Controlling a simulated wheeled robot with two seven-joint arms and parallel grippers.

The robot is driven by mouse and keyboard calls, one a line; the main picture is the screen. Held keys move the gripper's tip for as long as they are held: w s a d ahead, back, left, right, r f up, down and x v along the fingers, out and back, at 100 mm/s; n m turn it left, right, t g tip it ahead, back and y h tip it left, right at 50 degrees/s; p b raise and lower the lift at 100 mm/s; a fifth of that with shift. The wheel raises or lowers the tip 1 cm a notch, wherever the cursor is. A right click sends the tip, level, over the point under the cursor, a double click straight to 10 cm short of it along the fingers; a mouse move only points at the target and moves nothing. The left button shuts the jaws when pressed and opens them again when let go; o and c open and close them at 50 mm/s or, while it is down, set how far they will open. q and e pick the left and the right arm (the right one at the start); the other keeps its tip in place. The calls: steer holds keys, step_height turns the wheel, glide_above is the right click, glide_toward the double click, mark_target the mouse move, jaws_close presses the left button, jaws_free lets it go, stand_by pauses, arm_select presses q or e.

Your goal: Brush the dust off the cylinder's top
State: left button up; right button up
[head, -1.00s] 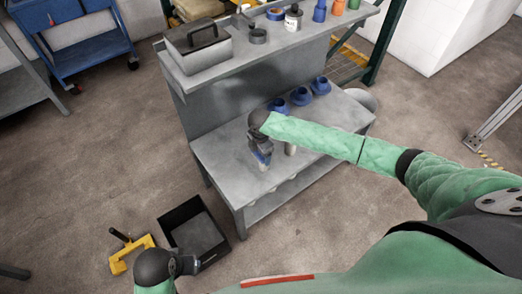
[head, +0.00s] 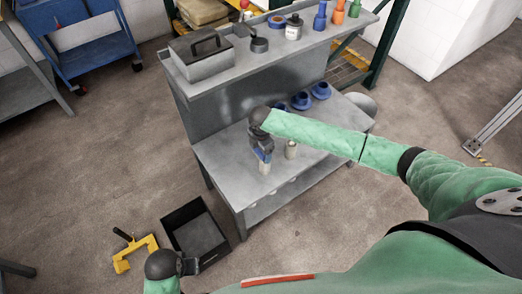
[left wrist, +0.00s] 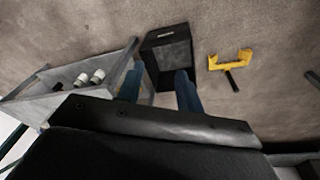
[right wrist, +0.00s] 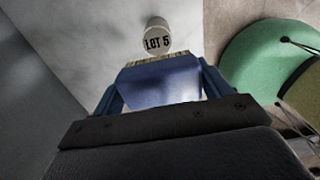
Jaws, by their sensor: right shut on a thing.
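The cylinder (head: 291,149), pale and upright, stands on the lower bench top, just right of my right gripper. My right gripper (head: 263,149) is shut on a blue brush (right wrist: 160,85) with a strip of tan bristles. The bristles lie beside the lower edge of the cylinder's top in that view; I cannot tell whether they touch. My left gripper (left wrist: 158,90) is empty, its blue fingers spread, above the floor near the black bin.
The grey bench (head: 222,160) has a raised shelf with a toolbox (head: 200,55), bottles and a tape roll. Blue cups (head: 320,90) stand behind the cylinder. A black bin (head: 188,212) and a yellow handled frame (head: 135,254) are on the floor, left of the bench.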

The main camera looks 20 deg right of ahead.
steer(key=shift+r+p, duration=0.45)
steer(key=shift+r, duration=0.1)
steer(key=shift+r+p, duration=0.95)
steer(key=shift+r, duration=0.15)
arm_select(q)
step_height(320, 180, down, 14)
steer(key=s, duration=0.1)
steer(key=shift+a+r, duration=0.15)
steer(key=shift+r, duration=0.1)
steer(key=shift+r, duration=0.15)
steer(key=shift+w+r, duration=0.2)
